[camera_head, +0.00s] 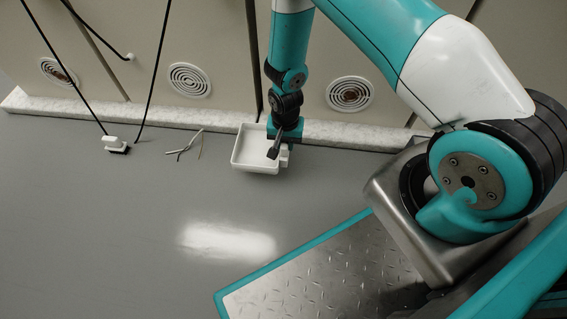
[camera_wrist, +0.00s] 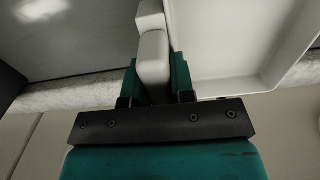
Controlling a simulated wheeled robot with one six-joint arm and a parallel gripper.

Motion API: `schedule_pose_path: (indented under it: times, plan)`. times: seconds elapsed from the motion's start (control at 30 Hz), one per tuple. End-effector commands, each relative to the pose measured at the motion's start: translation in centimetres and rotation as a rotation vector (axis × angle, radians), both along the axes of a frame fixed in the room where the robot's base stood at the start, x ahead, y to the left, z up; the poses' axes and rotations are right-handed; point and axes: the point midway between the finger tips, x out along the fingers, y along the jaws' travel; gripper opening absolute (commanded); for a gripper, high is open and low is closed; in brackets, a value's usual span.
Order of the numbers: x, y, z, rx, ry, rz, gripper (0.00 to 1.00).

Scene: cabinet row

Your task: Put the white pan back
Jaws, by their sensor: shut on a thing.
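The white pan (camera_head: 243,158) is a shallow square tray near the foot of the cabinets, in the upper middle of the head view. My gripper (camera_head: 283,150) is at its right side. In the wrist view, the teal fingers (camera_wrist: 154,82) are shut on the pan's pale grip block (camera_wrist: 153,50), one finger on each side. The pan's inside and rim (camera_wrist: 225,40) show to the right of the fingers and look empty. My gripper hides part of the pan's right side in the head view. I cannot tell whether the pan touches the floor.
Pale cabinet fronts (camera_head: 215,40) with round vents stand behind a white rough-textured plinth (camera_head: 60,107). Left of the pan lie a plier-like tool (camera_head: 185,147) and a white block (camera_head: 115,144) with black cables rising from it. The grey floor (camera_head: 100,230) in front is clear.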

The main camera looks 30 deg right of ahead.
Motion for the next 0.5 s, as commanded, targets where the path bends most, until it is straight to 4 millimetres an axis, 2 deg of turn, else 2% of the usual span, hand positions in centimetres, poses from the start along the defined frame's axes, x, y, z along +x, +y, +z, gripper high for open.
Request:
schedule_pose_path:
  times: [0.03, 0.33, 0.5]
  plan:
    - [0.0, 0.0, -1.8, 0.0, 0.0, 0.0, 0.0]
    - [0.0, 0.0, -4.2, 0.0, 0.0, 0.0, 0.0]
    - [0.0, 0.0, -7.1, 0.0, 0.001, 0.0, 0.0]
